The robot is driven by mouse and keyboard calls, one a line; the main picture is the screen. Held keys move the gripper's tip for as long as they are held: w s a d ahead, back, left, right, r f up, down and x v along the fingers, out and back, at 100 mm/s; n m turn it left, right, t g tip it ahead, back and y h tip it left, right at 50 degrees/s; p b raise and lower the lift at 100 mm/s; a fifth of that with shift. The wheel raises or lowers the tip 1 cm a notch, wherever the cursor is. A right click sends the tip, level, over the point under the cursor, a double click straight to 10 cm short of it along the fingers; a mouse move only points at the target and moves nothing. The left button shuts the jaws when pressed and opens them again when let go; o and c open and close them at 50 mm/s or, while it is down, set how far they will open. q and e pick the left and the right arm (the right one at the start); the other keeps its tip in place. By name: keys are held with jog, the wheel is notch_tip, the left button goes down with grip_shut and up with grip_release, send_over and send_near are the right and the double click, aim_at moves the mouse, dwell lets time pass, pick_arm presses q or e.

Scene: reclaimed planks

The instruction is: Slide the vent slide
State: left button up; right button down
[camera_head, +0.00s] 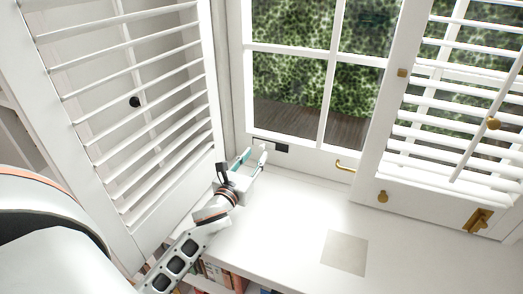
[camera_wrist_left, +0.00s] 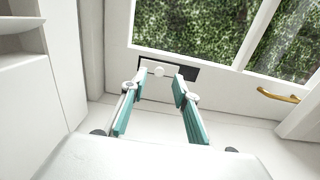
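The vent slide (camera_wrist_left: 160,69) is a small white plate with a round white knob, set in a dark slot (camera_wrist_left: 188,73) low on the window frame. In the left wrist view, dark slot shows at both ends of the plate, with more on the right. In the head view the dark right part of the vent (camera_head: 282,148) shows, with the left part close behind my gripper. My left gripper (camera_head: 252,159) is open, with teal-lined fingers pointing at the vent. In the left wrist view its fingertips (camera_wrist_left: 159,80) appear on either side of the knob, with nothing held between them. My right gripper is out of view.
A white louvred shutter (camera_head: 145,190) stands open left of my left arm. Another shutter (camera_head: 430,185) with brass fittings is at right. A brass window handle (camera_head: 345,166) is right of the vent. The white sill (camera_head: 285,215) is mostly clear, with a flat beige square (camera_head: 344,252).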

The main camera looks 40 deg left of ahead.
aim_at(261, 148)
pick_arm(q)
jog(key=shift+x, duration=2.4)
jog(key=shift+f, duration=0.15)
grip_shut()
